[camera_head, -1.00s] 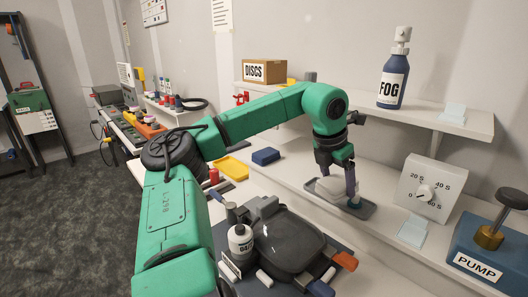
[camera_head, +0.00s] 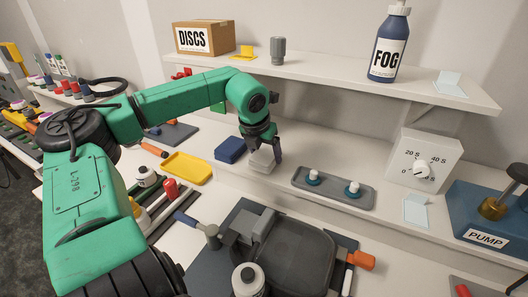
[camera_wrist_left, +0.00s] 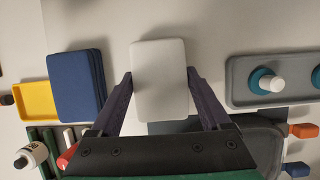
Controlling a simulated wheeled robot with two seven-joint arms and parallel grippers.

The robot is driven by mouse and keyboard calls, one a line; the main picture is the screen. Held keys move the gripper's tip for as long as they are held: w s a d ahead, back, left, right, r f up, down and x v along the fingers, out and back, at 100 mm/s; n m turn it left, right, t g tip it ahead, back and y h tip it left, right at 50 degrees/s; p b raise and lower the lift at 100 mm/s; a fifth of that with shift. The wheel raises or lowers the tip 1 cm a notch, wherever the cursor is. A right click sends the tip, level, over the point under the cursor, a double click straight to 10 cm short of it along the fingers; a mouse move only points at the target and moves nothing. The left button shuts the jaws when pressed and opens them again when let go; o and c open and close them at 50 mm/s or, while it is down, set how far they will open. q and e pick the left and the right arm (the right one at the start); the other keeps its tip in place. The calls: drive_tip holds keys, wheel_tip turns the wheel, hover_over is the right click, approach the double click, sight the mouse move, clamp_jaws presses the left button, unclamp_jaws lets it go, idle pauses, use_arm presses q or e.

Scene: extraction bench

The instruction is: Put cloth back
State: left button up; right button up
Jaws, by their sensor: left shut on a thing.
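My left gripper (camera_head: 263,153) is shut on a pale grey, flat, round-cornered block that looks like the folded cloth (camera_head: 262,162). In the left wrist view the cloth (camera_wrist_left: 160,82) sits between the two dark fingers. It is over the pale bench, just right of a blue folded pad (camera_head: 230,150) and left of a grey tray (camera_head: 334,190). The blue pad also shows in the left wrist view (camera_wrist_left: 77,87). I cannot tell whether the cloth touches the bench. My right gripper is in neither view.
The grey tray holds two white-and-teal pieces. A yellow tray (camera_head: 187,169) lies left of the blue pad. A dark lidded device (camera_head: 295,255) is in front. A shelf above holds a DISCS box (camera_head: 204,37) and a FOG bottle (camera_head: 389,45). A timer box (camera_head: 425,158) stands right.

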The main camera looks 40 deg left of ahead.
use_arm(q)
drive_tip(key=shift+a+f, duration=0.1)
drive_tip(key=shift+f, duration=0.3)
drive_tip(key=shift+d+f+b, duration=0.2)
drive_tip(key=shift+b, duration=0.15)
drive_tip(key=o, duration=1)
drive_tip(key=shift+a, duration=0.1)
drive_tip(key=shift+r+p, duration=0.3)
drive_tip(key=shift+r, duration=0.1)
drive_tip(key=b+v, duration=0.2)
drive_tip(key=v, duration=0.9)
drive_tip(key=shift+s+r, duration=0.25)
drive_tip(key=shift+r, duration=0.05)
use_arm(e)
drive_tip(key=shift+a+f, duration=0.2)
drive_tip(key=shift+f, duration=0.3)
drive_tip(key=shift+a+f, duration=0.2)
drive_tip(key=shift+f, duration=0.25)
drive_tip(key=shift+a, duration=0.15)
